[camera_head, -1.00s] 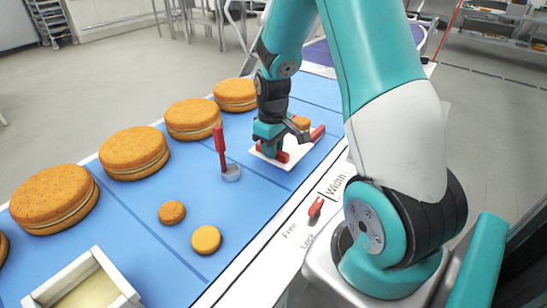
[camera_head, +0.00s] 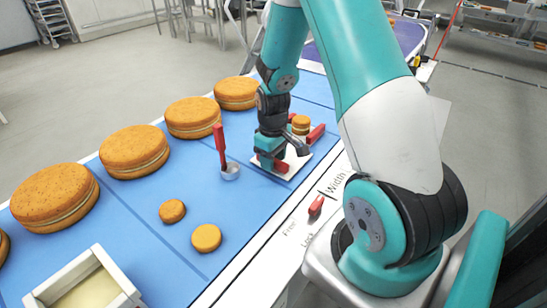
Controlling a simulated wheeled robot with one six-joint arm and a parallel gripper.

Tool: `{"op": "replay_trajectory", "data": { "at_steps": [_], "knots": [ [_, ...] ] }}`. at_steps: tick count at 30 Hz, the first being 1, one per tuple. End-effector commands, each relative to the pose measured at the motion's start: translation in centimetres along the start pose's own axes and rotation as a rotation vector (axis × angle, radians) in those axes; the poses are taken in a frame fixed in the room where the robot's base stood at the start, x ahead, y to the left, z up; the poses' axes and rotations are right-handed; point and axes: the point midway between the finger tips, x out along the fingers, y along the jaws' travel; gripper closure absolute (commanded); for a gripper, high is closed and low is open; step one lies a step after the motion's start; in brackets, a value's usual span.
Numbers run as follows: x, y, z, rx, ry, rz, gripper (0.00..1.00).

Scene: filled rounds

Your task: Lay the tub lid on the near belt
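A flat white square plate with red on it, which I take for the tub lid (camera_head: 288,172), is under my gripper (camera_head: 279,160). It is low over or on the blue near belt (camera_head: 155,235); I cannot tell whether it touches. My gripper points down at the red part, and the lid has shifted together with it, so it appears shut on the lid. The fingertips are partly hidden by the gripper body. An open white square tub (camera_head: 118,300) with a pale yellow filling stands at the lower left.
Large orange filled rounds (camera_head: 135,147) line the belt's far side. Two small rounds (camera_head: 206,238), a red-handled metal tool (camera_head: 221,150) and a small filled round (camera_head: 300,122) lie on the belt. A red bar (camera_head: 316,134) is beside that round. A purple surface (camera_head: 400,35) lies beyond.

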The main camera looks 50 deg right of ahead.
Motion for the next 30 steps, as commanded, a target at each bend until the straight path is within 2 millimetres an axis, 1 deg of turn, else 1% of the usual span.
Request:
{"op": "replay_trajectory", "data": {
  "at_steps": [5, 7, 18, 21, 24, 26, 27, 29, 30],
  "knots": [
    [-0.8, 0.0, -0.1, 0.000, 0.002, 0.001, 0.54],
    [-1.7, 0.1, -0.1, 0.000, 0.004, 0.003, 0.54],
    [-9.5, 0.0, -0.1, 0.000, 0.006, 0.003, 0.54],
    [-11.0, 0.0, -0.1, 0.000, 0.004, 0.002, 0.54],
    [-11.9, -0.1, -0.1, -0.002, 0.003, 0.001, 0.54],
    [-12.6, -1.0, -0.2, -0.014, 0.011, -0.005, 0.54],
    [-13.3, -2.3, -0.3, -0.032, 0.022, -0.014, 0.54],
    [-14.6, -5.6, -0.4, -0.076, 0.049, -0.037, 0.54],
    [-15.6, -8.4, -0.2, -0.113, 0.071, -0.060, 0.54]
  ]
}}
